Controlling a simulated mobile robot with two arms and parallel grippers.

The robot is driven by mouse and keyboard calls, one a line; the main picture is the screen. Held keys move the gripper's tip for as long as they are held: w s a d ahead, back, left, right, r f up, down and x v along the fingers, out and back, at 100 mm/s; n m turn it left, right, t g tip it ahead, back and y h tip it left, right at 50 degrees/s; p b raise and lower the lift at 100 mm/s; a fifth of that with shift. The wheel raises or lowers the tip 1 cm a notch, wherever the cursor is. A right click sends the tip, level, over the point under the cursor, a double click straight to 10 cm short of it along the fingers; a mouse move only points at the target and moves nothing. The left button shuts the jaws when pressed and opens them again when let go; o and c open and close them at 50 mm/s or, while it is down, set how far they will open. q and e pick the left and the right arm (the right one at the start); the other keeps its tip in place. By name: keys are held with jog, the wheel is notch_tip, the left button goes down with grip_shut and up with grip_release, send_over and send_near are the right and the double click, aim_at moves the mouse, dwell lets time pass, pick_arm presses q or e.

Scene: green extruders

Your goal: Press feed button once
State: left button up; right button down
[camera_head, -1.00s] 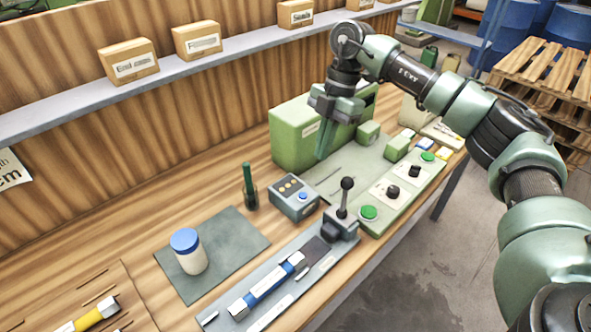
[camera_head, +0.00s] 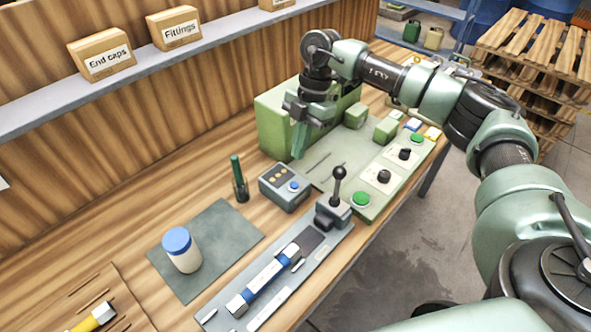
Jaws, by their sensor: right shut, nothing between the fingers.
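My right gripper (camera_head: 298,154) is shut and empty, its green fingers pointing down beside the front of the green machine (camera_head: 272,125). I cannot read which one is the feed button. The gripper appears apart from all these buttons. My left gripper is not in view.
A black-knobbed lever (camera_head: 338,187) stands near the grey-blue box. Black knobs (camera_head: 384,176) rise from the panel. A green marker in a holder (camera_head: 239,179) and a blue-capped jar (camera_head: 183,250) on a mat (camera_head: 222,230) stand to the left. A shelf (camera_head: 140,72) runs behind.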

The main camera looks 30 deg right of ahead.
aim_at(293, 185)
jog(key=x, duration=0.2)
jog(key=p+x, duration=0.1)
jog(key=x, duration=0.1)
jog(key=p+x, duration=0.1)
jog(key=x, duration=0.2)
jog(key=shift+w+d+f, duration=0.1)
jog(key=shift+d+f, duration=0.15)
jog(key=shift+d, duration=0.1)
jog(key=shift+f, duration=0.45)
jog(key=shift+f, duration=0.1)
